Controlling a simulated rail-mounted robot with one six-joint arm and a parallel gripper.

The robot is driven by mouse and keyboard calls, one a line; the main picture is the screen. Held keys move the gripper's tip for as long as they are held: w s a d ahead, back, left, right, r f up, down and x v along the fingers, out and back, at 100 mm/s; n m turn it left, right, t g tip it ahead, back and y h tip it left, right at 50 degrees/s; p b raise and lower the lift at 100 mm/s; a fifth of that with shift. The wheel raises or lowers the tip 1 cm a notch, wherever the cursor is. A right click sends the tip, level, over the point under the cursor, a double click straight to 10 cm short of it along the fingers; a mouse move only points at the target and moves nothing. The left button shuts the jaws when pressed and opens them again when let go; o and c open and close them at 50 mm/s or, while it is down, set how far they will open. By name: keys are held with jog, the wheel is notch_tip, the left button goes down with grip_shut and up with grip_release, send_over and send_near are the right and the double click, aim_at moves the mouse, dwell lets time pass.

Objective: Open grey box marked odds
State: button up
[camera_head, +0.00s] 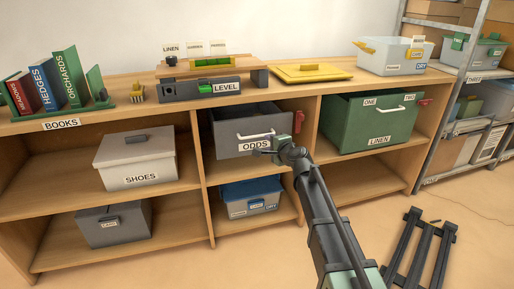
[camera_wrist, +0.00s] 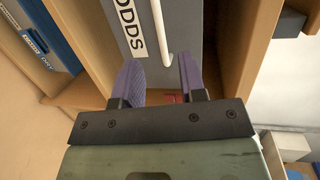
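The grey box marked ODDS (camera_head: 232,128) sits in the upper middle compartment of the wooden shelf unit. Its front has a white bar handle (camera_head: 255,136) and a white ODDS label. A red piece (camera_head: 298,122) shows at its right side. In the wrist view the box front (camera_wrist: 190,25) appears turned sideways, with the handle (camera_wrist: 162,35) beyond the fingers. My gripper (camera_wrist: 163,80) is open, its two purple-grey fingers apart with no object held. A bit of red (camera_wrist: 172,98) shows between them, farther off. In the head view, my gripper (camera_head: 265,152) is just below the label; contact is unclear.
A green LINEN box (camera_head: 365,125) stands to the right, a SHOES box (camera_head: 138,160) to the left. A blue-lidded box (camera_head: 250,196) sits below. The top board holds books (camera_head: 45,85), a LEVEL block (camera_head: 205,88) and a yellow lid (camera_head: 312,73). A dark rack (camera_head: 422,245) lies on the floor.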

aim_at(257, 136)
jog(key=b+x, duration=0.2)
jog(key=x, duration=0.8)
jog(key=shift+w+a+f, duration=0.2)
jog(key=shift+w+a, duration=0.05)
jog(key=shift+w, duration=0.05)
grip_shut()
